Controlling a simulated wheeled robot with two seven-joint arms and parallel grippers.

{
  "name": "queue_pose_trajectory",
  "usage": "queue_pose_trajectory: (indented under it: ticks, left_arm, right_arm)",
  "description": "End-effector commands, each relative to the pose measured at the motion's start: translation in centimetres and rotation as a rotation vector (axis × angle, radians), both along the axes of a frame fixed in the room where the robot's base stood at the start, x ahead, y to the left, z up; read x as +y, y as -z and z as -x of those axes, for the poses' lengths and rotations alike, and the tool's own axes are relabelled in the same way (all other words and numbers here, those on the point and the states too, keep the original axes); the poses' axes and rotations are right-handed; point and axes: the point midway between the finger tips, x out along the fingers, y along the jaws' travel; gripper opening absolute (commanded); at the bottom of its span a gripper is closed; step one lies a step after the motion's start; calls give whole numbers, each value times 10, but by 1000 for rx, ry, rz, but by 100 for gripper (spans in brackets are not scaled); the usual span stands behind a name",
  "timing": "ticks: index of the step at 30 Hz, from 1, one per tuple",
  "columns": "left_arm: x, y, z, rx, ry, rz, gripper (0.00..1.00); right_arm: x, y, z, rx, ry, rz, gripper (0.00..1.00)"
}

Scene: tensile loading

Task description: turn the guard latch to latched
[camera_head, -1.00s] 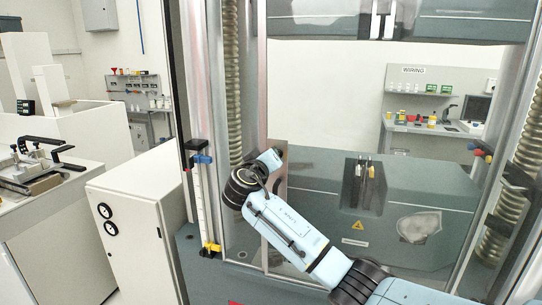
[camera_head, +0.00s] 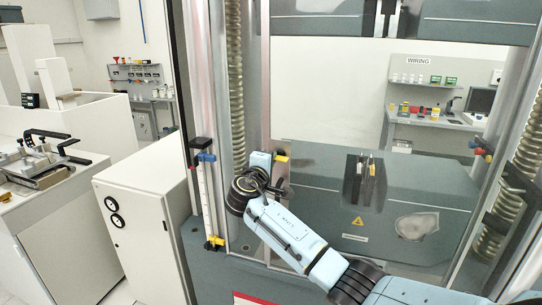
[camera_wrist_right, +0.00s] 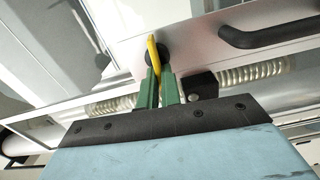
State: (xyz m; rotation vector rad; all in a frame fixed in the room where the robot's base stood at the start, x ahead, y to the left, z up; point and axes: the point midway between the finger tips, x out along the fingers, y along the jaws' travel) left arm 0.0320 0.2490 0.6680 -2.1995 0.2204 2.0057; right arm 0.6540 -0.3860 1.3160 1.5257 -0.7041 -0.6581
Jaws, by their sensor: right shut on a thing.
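The guard latch (camera_wrist_right: 154,52) is a yellow lever on a dark round pivot on the pale guard frame. In the wrist view it stands nearly upright between my green fingertips. In the head view the yellow latch (camera_head: 282,158) sticks out to the right of my right gripper (camera_head: 263,160), near the left edge of the clear guard. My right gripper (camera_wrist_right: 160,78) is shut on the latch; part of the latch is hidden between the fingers. I cannot tell whether the latch is fully latched. My left gripper is not in view.
A black guard handle (camera_wrist_right: 280,32) is close to the fingers in the wrist view. The testing frame's columns (camera_head: 237,90) rise on both sides. A white cabinet (camera_head: 150,235) stands at the left. A bench with a WIRING sign (camera_head: 418,62) is behind.

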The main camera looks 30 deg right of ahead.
Motion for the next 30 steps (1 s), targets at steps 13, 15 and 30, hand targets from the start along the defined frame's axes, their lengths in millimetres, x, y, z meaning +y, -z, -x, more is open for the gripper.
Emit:
queue_pose_trajectory:
  ticks: [13, 15, 30]
  left_arm:
    - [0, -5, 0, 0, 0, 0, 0]
    - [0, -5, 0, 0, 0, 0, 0]
    - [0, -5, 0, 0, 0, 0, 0]
  right_arm:
    - [1, 2, 0, 65, -2, 54, 0]
    - [1, 2, 0, 66, -2, 55, 0]
    - [1, 2, 0, 64, -2, 54, 27]
